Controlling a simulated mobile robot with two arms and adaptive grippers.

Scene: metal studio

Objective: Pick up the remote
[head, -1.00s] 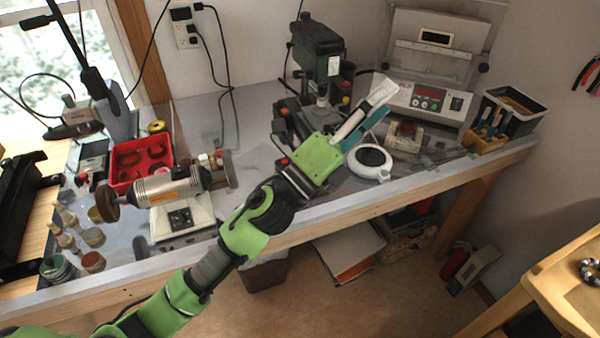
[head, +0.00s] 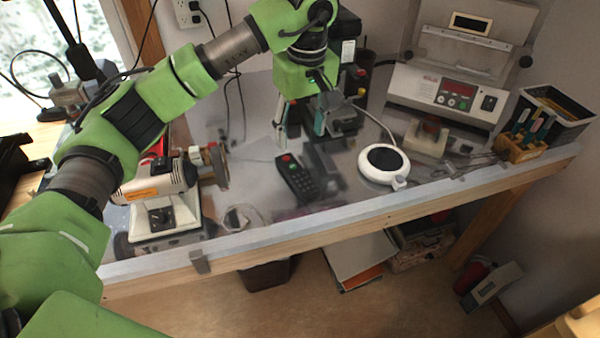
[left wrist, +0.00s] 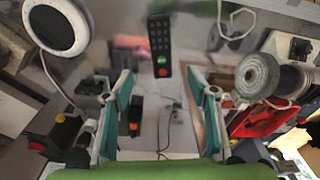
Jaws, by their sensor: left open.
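The remote (head: 298,181) is black with a keypad and a red button at one end. It lies flat on the metal tabletop left of the round white device. My left gripper (head: 302,128) hangs above the table behind the remote, pointing down. It is open and empty, with its two fingers apart. In the left wrist view the remote (left wrist: 160,45) lies beyond the fingertips of the left gripper (left wrist: 159,80), its red button end toward the gap between them. It appears apart from the fingers. My right gripper is not in view.
A white round device (head: 383,163) with a cord lies to the right. A bench grinder (head: 160,187) stands to the left, partly behind my arm. A control box (head: 450,92) stands at the back right.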

